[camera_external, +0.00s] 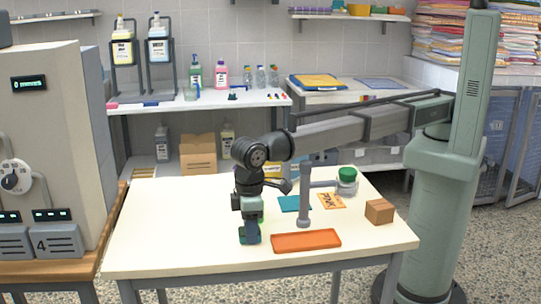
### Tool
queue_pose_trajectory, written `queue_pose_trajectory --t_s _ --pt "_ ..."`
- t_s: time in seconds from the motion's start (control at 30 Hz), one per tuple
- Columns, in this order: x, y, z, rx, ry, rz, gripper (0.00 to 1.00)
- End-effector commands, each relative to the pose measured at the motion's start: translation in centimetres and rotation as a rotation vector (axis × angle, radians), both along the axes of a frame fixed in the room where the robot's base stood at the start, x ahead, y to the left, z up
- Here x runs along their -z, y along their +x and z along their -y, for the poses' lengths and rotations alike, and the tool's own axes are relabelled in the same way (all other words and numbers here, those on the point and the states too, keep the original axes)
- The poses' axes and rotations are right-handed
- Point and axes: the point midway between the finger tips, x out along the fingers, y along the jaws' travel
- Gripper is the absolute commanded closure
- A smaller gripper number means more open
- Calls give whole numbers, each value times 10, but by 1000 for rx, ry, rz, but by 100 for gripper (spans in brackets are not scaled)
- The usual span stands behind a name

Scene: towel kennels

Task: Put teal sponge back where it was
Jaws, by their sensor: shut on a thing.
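My gripper (249,234) points down over the front-middle of the white table, left of the orange tray. It is shut on a small dark teal-blue block, which I take to be the teal sponge (250,239). The fingers hide part of it, and I cannot tell whether it touches the table. A flat teal square (288,203) lies on the table behind and to the right of my gripper. An orange card with dark lettering (331,201) lies beside that square.
The orange tray (305,241) looks empty. A brown block (379,211) and a green-lidded jar (347,181) stand to the right. A grey post with a side arm (303,195) rises from the table. The table's left side (165,230) is clear. A grey machine (45,150) stands at left.

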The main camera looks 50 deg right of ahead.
Motion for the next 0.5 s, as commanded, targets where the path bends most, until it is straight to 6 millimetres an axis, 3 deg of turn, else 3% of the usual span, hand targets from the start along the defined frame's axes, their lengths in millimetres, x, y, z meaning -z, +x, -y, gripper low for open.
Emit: queue_pose_trajectory --t_s 0.1,0.13,0.2,0.4,0.5 --pt "3 0 0 0 0 0 86" --pt "3 0 0 0 0 0 61" --pt "3 0 0 0 0 0 54" --pt "3 0 0 0 0 0 36" --pt "3 0 0 0 0 0 36"
